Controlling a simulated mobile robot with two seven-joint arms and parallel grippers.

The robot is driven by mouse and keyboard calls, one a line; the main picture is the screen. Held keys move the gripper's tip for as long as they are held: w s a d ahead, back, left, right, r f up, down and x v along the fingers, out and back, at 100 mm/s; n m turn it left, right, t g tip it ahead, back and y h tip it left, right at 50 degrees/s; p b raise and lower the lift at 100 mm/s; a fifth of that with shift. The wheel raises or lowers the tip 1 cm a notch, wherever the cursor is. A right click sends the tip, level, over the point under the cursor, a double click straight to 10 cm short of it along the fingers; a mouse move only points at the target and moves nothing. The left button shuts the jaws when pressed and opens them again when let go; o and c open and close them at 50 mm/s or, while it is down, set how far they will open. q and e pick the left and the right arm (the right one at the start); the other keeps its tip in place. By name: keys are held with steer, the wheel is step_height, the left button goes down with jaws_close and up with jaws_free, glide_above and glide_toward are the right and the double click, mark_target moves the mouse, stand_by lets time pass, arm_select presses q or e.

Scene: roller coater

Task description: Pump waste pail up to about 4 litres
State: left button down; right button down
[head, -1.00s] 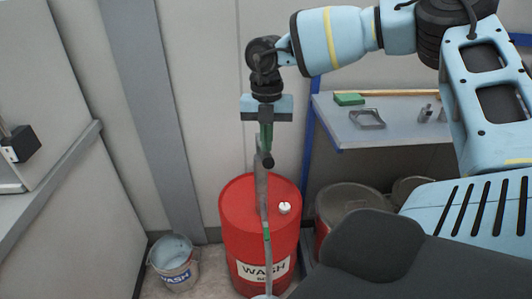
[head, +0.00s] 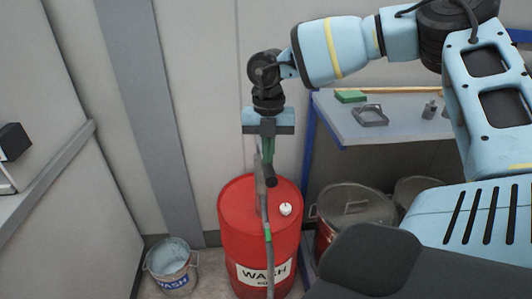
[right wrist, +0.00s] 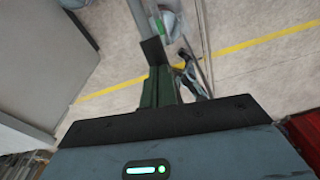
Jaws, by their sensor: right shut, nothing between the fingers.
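A red drum (head: 237,215) with a white label reading WASH stands on the floor in the middle of the head view. A thin grey upright rod or tube with a green band (head: 267,238) runs in front of the drum; I cannot tell whether it is a pump part. A grey pail (head: 172,284) marked WASH, pale inside, stands at the drum's left. No pail marked waste is readable. My right gripper (head: 269,179) points down, shut and empty, close to the top of the rod; contact is unclear. It also shows in the right wrist view (right wrist: 172,68). My left gripper is not in view.
A grey bench (head: 45,170) runs along the left. A yellow floor line (right wrist: 260,40) crosses the right wrist view.

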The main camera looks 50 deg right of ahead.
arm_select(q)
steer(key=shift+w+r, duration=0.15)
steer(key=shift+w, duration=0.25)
arm_select(e)
steer(key=shift+d, duration=0.1)
